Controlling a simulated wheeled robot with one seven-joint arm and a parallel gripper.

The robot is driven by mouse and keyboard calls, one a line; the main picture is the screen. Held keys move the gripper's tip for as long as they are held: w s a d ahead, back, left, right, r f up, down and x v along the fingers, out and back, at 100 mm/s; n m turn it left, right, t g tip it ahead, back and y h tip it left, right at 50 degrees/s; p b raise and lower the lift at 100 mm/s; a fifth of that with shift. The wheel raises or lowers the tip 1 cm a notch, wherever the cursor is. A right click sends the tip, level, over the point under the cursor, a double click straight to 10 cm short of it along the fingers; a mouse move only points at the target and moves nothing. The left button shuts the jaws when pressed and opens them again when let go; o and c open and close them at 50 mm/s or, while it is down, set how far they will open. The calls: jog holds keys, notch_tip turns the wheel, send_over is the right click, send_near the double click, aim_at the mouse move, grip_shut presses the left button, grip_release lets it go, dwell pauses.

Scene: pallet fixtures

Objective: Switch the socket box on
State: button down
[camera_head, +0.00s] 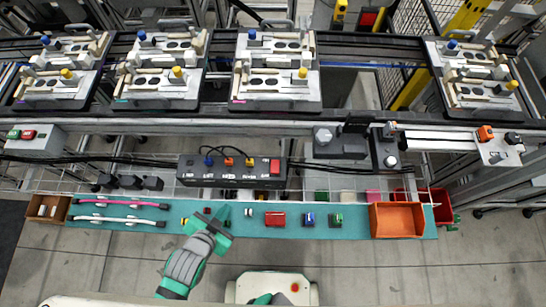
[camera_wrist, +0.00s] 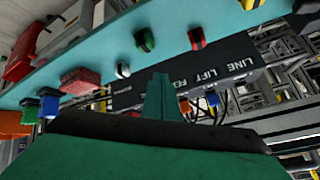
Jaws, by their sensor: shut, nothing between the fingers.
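The socket box (camera_head: 231,182) is a long black box behind the teal mat, with blue, orange and yellow plugs in its top and dark cables. A red switch (camera_head: 275,166) sits at its right end; I cannot tell its position. In the wrist view the box (camera_wrist: 225,66) is turned over, with white labels such as LINE and LIFT; its red switch is not discernible there. My gripper (camera_head: 222,214) is shut and empty, in front of the box and left of the switch, apart from it in the picture. Its green fingers (camera_wrist: 160,80) stand together in the wrist view.
The teal mat (camera_head: 345,230) carries small coloured blocks, a red block (camera_head: 275,219) and two cables at left. An orange bin (camera_head: 397,221) is at the right end and a brown box (camera_head: 47,208) at the left. A conveyor with pallet fixtures (camera_head: 276,70) runs behind.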

jog(key=w+r+m+g, duration=0.1)
jog(key=w, duration=0.3)
jog(key=w+r+m+g, duration=0.1)
jog(key=w+r+m, duration=0.1)
jog(key=w, duration=0.2)
jog(key=w+r+m+g, duration=0.1)
jog(key=w+r, duration=0.1)
jog(key=w, duration=0.2)
jog(key=shift+w, duration=0.2)
jog(key=w+d+r+m+g, duration=0.2)
jog(key=w+d+r+m, duration=0.1)
jog(key=w+d+r, duration=0.15)
notch_tip(320, 180, up, 8)
jog(key=m+g+h, duration=0.2)
jog(key=m+g, duration=0.1)
jog(key=m, duration=0.1)
send_over(276, 163)
jog(key=a, duration=0.4)
jog(key=shift+s+d+f, duration=0.1)
jog(key=shift+f, duration=0.15)
jog(key=x, duration=0.8)
jog(key=a+x, duration=0.1)
jog(key=x, duration=0.3)
jog(key=shift+s+f, duration=0.1)
jog(key=shift+f, duration=0.95)
